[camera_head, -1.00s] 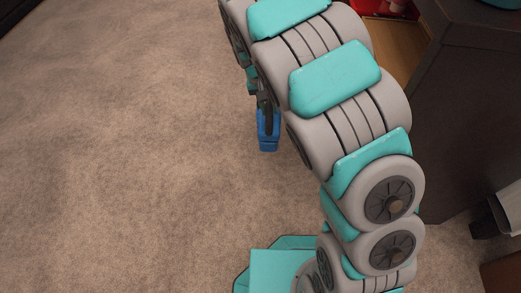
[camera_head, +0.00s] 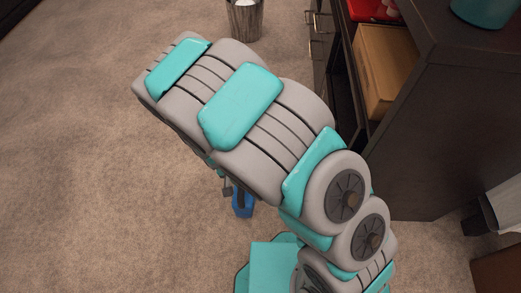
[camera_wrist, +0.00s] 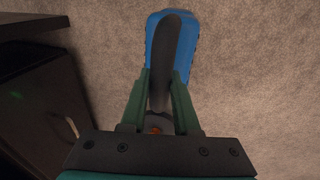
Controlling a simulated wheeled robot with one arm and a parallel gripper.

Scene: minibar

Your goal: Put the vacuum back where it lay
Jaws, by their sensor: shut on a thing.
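The vacuum (camera_wrist: 172,50) is blue with a dark grey middle. In the wrist view it sits between the two green fingers of my gripper (camera_wrist: 160,88), which is shut on it. Grey carpet shows behind it. In the head view only a small blue part of the vacuum (camera_head: 242,203) shows below my arm, and my arm hides the rest of it and most of my gripper.
A dark cabinet (camera_head: 440,130) with an open shelf stands at the right, with a cardboard box (camera_head: 385,70) and a red item (camera_head: 370,10) in it. A bin (camera_head: 244,20) stands at the top. Carpet (camera_head: 80,150) at the left is clear.

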